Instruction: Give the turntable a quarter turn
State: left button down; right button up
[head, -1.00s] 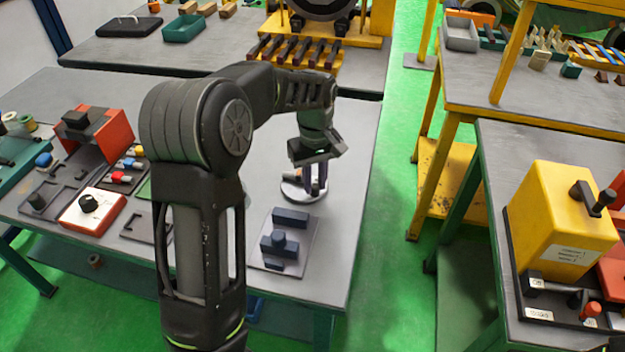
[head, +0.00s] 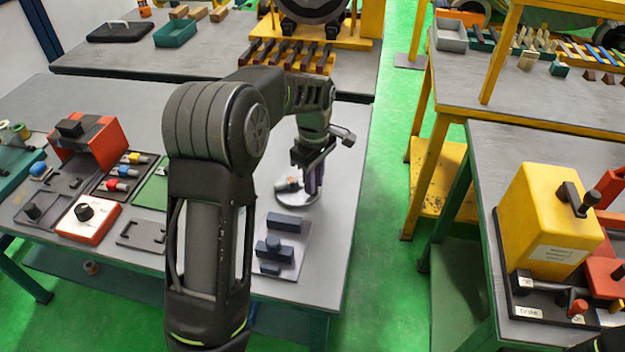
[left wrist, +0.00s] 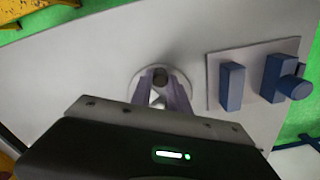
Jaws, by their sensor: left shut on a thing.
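The turntable (head: 300,200) is a small pale round disc on the grey bench, partly hidden by my gripper. It also shows in the left wrist view (left wrist: 136,88). My left gripper (head: 314,186) points down over it. In the left wrist view its two purple-grey fingers (left wrist: 162,92) stand on either side of a dark round knob (left wrist: 160,76) at the disc, and they are shut on it. A small pale and orange part shows at the disc's left side in the head view.
A grey plate with dark blue blocks (head: 284,222) lies just in front of the turntable. Red and white devices (head: 88,217) and small trays stand at the bench's left. The bench's right edge is close to the turntable, with green floor beyond.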

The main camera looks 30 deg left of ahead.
pick_arm(q)
jog(key=shift+w+a+n+p, duration=0.2)
jog(key=shift+w+n+p, duration=0.25)
jog(key=shift+n, duration=0.75)
jog(key=shift+w+n, duration=0.15)
jog(key=shift+n, duration=0.15)
jog(key=c, duration=1.3)
grip_release()
jog(key=shift+o, duration=0.2)
jog(key=shift+r, duration=0.1)
notch_tip(320, 180, up, 8)
jog(key=shift+b, duration=0.45)
jog(key=shift+d+f, duration=0.1)
jog(key=shift+f, duration=0.15)
